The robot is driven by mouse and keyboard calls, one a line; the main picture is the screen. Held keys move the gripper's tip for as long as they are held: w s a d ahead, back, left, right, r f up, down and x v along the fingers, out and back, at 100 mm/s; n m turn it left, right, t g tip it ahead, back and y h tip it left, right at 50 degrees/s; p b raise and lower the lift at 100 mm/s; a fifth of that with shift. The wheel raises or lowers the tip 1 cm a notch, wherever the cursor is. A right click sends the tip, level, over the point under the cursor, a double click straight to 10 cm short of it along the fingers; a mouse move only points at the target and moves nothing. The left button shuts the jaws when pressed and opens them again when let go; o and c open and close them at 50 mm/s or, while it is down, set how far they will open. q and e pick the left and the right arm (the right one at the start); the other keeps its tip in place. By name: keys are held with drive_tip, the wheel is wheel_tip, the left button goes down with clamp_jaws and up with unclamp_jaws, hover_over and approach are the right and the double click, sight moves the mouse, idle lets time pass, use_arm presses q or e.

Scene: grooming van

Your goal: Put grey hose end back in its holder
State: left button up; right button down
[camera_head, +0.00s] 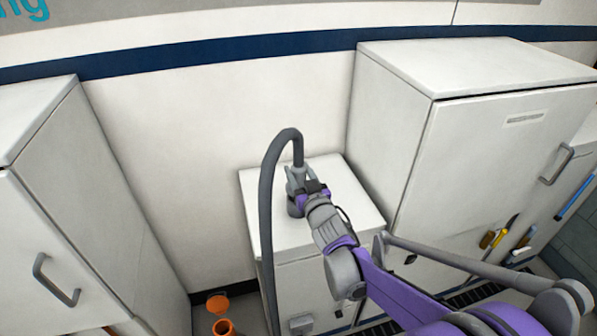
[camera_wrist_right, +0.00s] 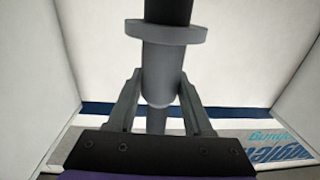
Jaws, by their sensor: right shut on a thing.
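The grey hose end (camera_wrist_right: 163,72) is a smooth cylinder with a wide flange, on a dark hose. My right gripper (camera_wrist_right: 160,100) is shut on it, with one finger on each side. In the head view my right gripper (camera_head: 297,186) is over the low white cabinet, and the dark grey hose (camera_head: 266,200) arches up from it and drops to the left. A short dark grey round piece (camera_head: 294,209), possibly the holder, shows just below the gripper on the cabinet top. Whether the hose end touches it or sits in it, I cannot tell. My left gripper is out of view.
The low white cabinet (camera_head: 342,185) stands between a tall white cabinet (camera_head: 400,110) on the right and another (camera_head: 50,150) on the left. An orange cup-shaped thing (camera_head: 224,327) is at the bottom left. Brushes (camera_head: 495,237) hang on the right.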

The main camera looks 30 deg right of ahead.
drive_tip(key=shift+f+b, duration=0.45)
drive_tip(key=shift+f, duration=0.15)
drive_tip(key=shift+c, duration=1.1)
unclamp_jaws()
drive_tip(key=s+a, duration=0.2)
drive_tip(key=s, duration=0.8)
drive_tip(key=shift+s, duration=0.35)
drive_tip(key=s+a+f+n+g+y+p, duration=0.1)
drive_tip(key=s+a+f+g+p, duration=0.2)
drive_tip(key=s+a+g, duration=0.3)
drive_tip(key=s+a+f+n+g+y+p, duration=0.1)
drive_tip(key=s+a+f+g+p, duration=0.3)
drive_tip(key=s, duration=0.8)
drive_tip(key=a+g+y, duration=0.1)
drive_tip(key=a+g, duration=0.1)
drive_tip(key=a, duration=0.1)
drive_tip(key=shift+p, duration=0.3)
